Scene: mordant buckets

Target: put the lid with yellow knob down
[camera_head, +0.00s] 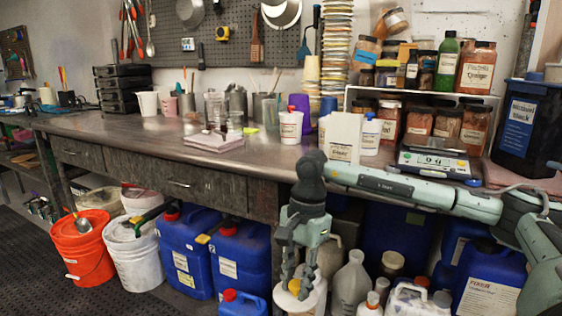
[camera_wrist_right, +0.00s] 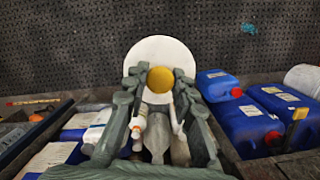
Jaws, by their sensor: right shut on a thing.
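The white round lid (camera_wrist_right: 160,50) with its yellow knob (camera_wrist_right: 160,80) shows at the fingertips in the right wrist view. My right gripper (camera_wrist_right: 157,88) is shut on the knob. In the head view my right gripper (camera_head: 292,272) hangs pointing down in front of the bench, at the bottom centre. The lid's white surface (camera_head: 306,302) shows below the fingers, with part of the knob (camera_head: 294,287) between them. The fingers cover part of the lid. I cannot tell what, if anything, is directly under it. My left gripper is not in view.
Under the bench stand an orange bucket (camera_head: 82,250), a white bucket (camera_head: 133,262) and several blue canisters (camera_head: 187,250). White bottles (camera_head: 351,283) stand right of my gripper. The bench top (camera_head: 110,128) holds cups and jars. The dark floor mat (camera_head: 25,270) is clear at left.

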